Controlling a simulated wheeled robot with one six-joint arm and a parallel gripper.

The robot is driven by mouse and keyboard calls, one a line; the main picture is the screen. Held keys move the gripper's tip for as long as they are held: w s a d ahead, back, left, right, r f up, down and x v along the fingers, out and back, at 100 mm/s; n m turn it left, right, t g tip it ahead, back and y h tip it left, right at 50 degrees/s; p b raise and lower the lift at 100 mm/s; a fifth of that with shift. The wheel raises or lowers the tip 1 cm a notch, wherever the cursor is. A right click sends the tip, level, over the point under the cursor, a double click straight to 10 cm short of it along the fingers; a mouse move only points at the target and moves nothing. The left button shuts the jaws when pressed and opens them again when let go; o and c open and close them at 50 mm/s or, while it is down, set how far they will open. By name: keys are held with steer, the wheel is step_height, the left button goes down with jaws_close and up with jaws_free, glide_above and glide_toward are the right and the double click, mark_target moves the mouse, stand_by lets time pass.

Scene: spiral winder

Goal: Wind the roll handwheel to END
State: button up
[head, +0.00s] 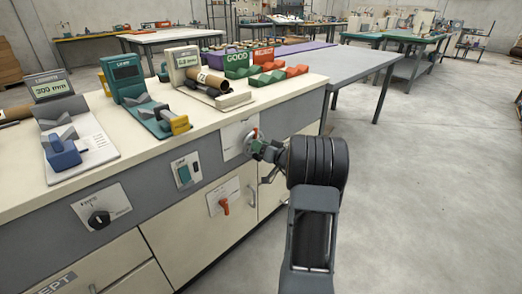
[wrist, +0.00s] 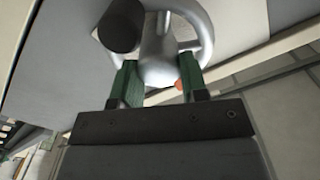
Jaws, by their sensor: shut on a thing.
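The roll handwheel (wrist: 203,22) is a silver wheel with a thick central hub and a dark round knob (wrist: 118,28) at its upper left in the wrist view. In the head view the handwheel (head: 249,138) sits on a pale plate on the cabinet's front, mostly hidden by my gripper (head: 262,148). In the wrist view the green fingers of my gripper (wrist: 157,80) stand on either side of the wheel's lower part, shut on it. A small red-orange piece shows beside the right finger. No END mark can be read.
The cream cabinet (head: 190,245) carries a dial (head: 98,218), a switch box (head: 185,172) and a red lever (head: 224,206) left of the handwheel. Gauges and colored bins stand on its top. A grey table (head: 350,68) stands behind. The floor at right is clear.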

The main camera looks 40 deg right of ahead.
steer(key=m+b, duration=0.2)
steer(key=shift+f+m, duration=0.2)
steer(key=shift+m, duration=0.2)
steer(key=m+b, duration=0.2)
steer(key=m, duration=0.1)
steer(key=shift+d+m, duration=0.1)
steer(key=shift+m, duration=0.3)
steer(key=m+b, duration=0.1)
steer(key=m, duration=0.5)
steer(key=m+p, duration=0.1)
steer(key=m, duration=0.5)
steer(key=shift+m, duration=0.3)
steer(key=m+p, duration=0.4)
steer(key=m, duration=0.2)
steer(key=m+p, duration=0.6)
steer(key=shift+a+m, duration=0.25)
steer(key=shift+m, duration=0.15)
steer(key=m+p, duration=0.3)
steer(key=shift+m, duration=0.3)
steer(key=m+p, duration=0.3)
steer(key=shift+a+m+p, duration=0.15)
steer(key=shift+m+p, duration=0.15)
steer(key=m+p, duration=0.5)
steer(key=m, duration=0.1)
steer(key=m+p, duration=0.3)
steer(key=m, duration=0.3)
steer(key=shift+m+p, duration=0.3)
steer(key=shift+m, duration=0.1)
